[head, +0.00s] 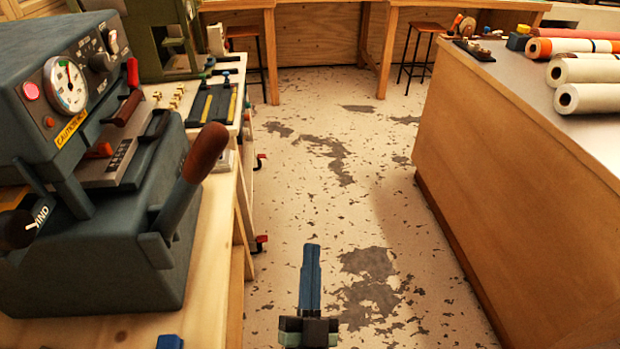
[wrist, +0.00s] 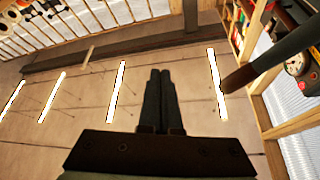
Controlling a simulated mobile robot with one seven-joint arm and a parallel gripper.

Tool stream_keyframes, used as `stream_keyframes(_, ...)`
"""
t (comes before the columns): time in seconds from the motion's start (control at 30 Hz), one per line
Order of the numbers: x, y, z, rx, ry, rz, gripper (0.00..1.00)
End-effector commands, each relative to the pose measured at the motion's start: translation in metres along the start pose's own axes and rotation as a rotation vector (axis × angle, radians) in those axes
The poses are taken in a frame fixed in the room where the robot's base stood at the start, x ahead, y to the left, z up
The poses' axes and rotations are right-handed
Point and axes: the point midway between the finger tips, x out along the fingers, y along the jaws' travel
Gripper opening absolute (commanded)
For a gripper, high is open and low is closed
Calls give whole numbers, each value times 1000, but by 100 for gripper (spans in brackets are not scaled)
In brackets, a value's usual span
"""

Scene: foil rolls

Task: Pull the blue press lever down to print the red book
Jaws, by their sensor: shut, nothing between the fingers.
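The blue-grey press (head: 95,240) stands on the wooden bench at the left, with a round gauge and dials on its upper part. Its lever (head: 178,205) slants up to the right and ends in a brown grip (head: 207,150). In the wrist view the lever (wrist: 285,47) and its brown grip (wrist: 238,79) show at the upper right, with the gauge (wrist: 297,63) beside them. My gripper (head: 312,248) is shut and empty, right of the lever and apart from it, over the aisle. Its fingers (wrist: 160,75) lie together in the wrist view. I cannot make out a red book.
The bench (head: 215,255) edge runs along the left of the aisle. A wooden counter (head: 500,165) with several foil rolls (head: 588,97) stands at the right. The worn floor (head: 340,210) between them is clear. A green machine (head: 160,40) and stools are farther back.

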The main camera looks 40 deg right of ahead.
Motion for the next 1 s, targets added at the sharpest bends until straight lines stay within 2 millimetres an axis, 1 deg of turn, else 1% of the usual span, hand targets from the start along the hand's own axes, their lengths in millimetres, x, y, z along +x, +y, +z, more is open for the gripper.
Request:
stream_keyframes(0.03, -10, 0, 1, 1, 0, 0, 0)
stream_keyframes(0.1, -20, 0, 0, 0, 0, 0, 0)
stream_keyframes(0.2, -28, -1, -1, 0, 3, 0, 0)
stream_keyframes(0.3, -32, -2, -2, 1, 4, 0, 0)
stream_keyframes(1.0, -32, -1, -2, 0, 6, 1, 0)
